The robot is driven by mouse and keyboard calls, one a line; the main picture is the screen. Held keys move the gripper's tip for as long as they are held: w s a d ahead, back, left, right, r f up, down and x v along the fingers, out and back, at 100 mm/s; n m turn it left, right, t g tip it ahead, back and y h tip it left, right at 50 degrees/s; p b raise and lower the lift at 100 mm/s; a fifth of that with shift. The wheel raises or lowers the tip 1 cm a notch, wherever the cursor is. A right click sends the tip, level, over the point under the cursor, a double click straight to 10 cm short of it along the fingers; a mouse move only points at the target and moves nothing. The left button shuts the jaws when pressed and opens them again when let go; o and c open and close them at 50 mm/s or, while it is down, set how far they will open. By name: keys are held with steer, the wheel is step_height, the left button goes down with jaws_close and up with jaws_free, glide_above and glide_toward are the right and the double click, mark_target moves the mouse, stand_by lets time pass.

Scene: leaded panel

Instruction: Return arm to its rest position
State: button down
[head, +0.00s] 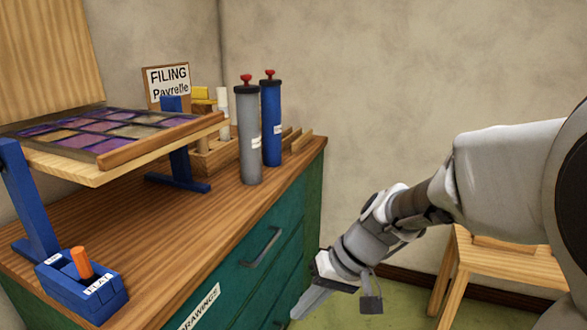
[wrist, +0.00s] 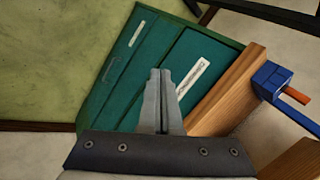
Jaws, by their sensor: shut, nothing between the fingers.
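My gripper (head: 312,300) hangs low in the head view, to the right of the green cabinet (head: 275,281) and apart from it as far as I can tell. It points down and to the left. In the wrist view my gripper (wrist: 160,75) has its two grey fingers pressed together with nothing between them. Behind the fingers are the cabinet's green drawer fronts (wrist: 150,65). My arm reaches in from the right side of the head view.
On the wooden cabinet top (head: 215,220) stand a grey cylinder (head: 248,140), a blue cylinder (head: 271,125), a tilted stand with a purple leaded panel (head: 105,128), and a blue lever box (head: 85,290). A wooden stool (head: 500,265) stands at the right. Green floor lies between.

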steer(key=s+d+r+m+t+h, duration=0.2)
steer(key=s+d+r+t+h, duration=0.35)
steer(key=s+d+r, duration=0.5)
step_height(320, 180, up, 19)
steer(key=s+d+p, duration=0.1)
steer(key=p, duration=1.9)
steer(key=shift+d+h+p, duration=0.35)
steer(key=shift+p, duration=0.05)
steer(key=shift+d, duration=0.2)
